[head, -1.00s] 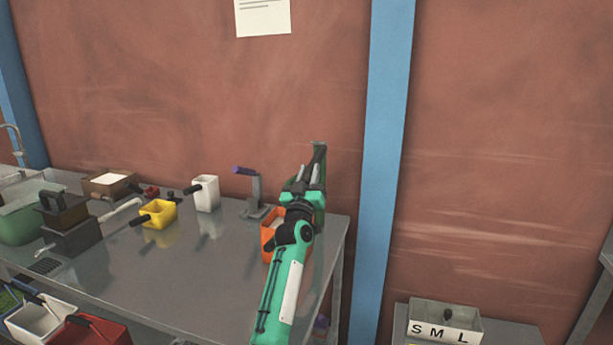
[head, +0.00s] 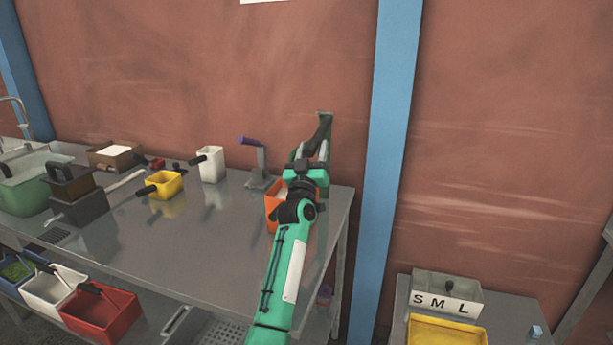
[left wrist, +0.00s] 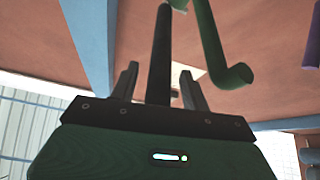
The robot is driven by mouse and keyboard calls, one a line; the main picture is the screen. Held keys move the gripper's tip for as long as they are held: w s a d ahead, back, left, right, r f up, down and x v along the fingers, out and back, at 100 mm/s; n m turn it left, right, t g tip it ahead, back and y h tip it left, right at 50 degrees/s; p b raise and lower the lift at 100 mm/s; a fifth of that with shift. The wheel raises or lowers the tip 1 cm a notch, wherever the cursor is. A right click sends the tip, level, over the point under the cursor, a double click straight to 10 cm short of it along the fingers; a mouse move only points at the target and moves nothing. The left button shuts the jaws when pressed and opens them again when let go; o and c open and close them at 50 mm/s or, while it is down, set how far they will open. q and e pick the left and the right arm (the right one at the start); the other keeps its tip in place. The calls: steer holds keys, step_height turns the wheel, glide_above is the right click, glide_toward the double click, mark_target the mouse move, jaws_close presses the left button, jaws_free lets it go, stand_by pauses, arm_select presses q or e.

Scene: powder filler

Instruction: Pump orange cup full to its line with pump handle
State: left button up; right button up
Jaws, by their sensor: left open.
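The orange cup (head: 272,212) stands at the right end of the metal table, partly hidden behind my left arm. Something pale shows inside it, but I cannot read its level or see its line. The dark pump handle (head: 322,130) slopes down from the green pump behind the cup. My left gripper (head: 311,150) is open at the handle. In the left wrist view the dark handle (left wrist: 161,50) passes between the two spread fingers (left wrist: 160,85), with gaps on both sides. A bent green pipe (left wrist: 212,45) is beside it. My right gripper is out of view.
A grey stand with a purple-tipped lever (head: 258,165) is left of the cup. A white cup (head: 210,165) and yellow cup (head: 163,186) stand farther left. Open tabletop lies in front of them. A blue post (head: 388,170) rises right of the table.

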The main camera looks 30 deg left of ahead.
arm_select(q)
steer(key=b+v, duration=0.1)
steer(key=v, duration=1)
steer(key=shift+s+b, duration=0.15)
steer(key=shift+b, duration=0.2)
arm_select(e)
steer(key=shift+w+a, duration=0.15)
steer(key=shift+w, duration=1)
arm_select(q)
steer(key=shift+d+f, duration=0.1)
steer(key=g+h+p, duration=0.1)
steer(key=p, duration=1.4)
glide_toward(322, 131)
steer(key=shift+w+a+r+m, duration=0.3)
steer(key=shift+w+a+r, duration=0.55)
steer(key=shift+w, duration=0.2)
steer(key=shift+w+a+r, duration=0.1)
steer(key=shift+w+a, duration=0.15)
steer(key=shift+w, duration=0.5)
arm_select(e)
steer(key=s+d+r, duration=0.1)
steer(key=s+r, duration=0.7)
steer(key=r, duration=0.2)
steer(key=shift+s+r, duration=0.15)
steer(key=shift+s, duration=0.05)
